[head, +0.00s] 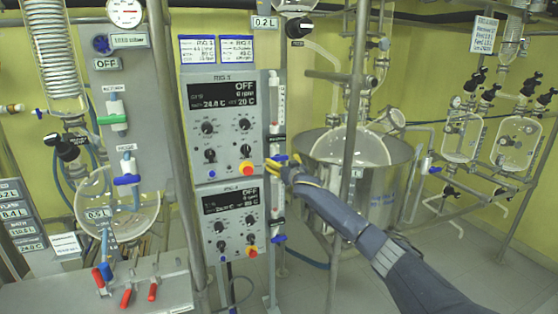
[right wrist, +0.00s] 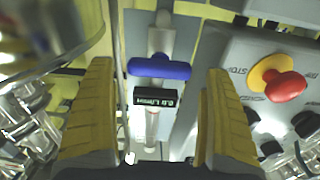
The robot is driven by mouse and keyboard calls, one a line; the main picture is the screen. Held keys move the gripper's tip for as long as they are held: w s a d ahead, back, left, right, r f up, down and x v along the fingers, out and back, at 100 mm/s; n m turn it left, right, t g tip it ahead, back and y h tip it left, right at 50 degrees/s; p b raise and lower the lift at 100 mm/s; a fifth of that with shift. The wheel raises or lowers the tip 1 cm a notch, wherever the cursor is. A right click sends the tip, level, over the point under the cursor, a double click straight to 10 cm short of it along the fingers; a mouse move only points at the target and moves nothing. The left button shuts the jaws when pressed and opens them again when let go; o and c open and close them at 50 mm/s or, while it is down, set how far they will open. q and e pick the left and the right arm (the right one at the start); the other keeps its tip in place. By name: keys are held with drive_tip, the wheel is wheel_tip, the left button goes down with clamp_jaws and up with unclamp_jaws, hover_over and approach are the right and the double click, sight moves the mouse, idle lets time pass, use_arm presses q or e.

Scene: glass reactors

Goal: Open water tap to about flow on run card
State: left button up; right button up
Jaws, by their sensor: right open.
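A blue tap handle (right wrist: 160,69) sits crosswise on a pale vertical pipe in the right wrist view. Below it is a small black flow display (right wrist: 157,97) that seems to read 0.0 L/min. In the head view the blue tap handle (head: 275,161) shows beside the upper control box. My right gripper (head: 284,170) is at this tap, its yellow fingers open; in the right wrist view the open fingers (right wrist: 158,120) stand either side of the pipe, apart from the handle. Two run cards (head: 197,50) (head: 236,49) hang above the box; their text is too small to read surely. My left gripper is out of view.
The upper control box (head: 222,125) has a red stop button (head: 246,168), which also shows close to the right finger in the right wrist view (right wrist: 289,86). A second box (head: 233,220) and a lower blue tap (head: 279,238) are below. A large steel vessel (head: 400,153) stands right.

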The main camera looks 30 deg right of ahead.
sight(280, 160)
drive_tip(key=shift+w+d, duration=0.2)
drive_tip(key=shift+w, duration=0.65)
drive_tip(key=shift+w+d, duration=0.15)
drive_tip(key=shift+w, duration=0.7)
drive_tip(key=c, duration=1)
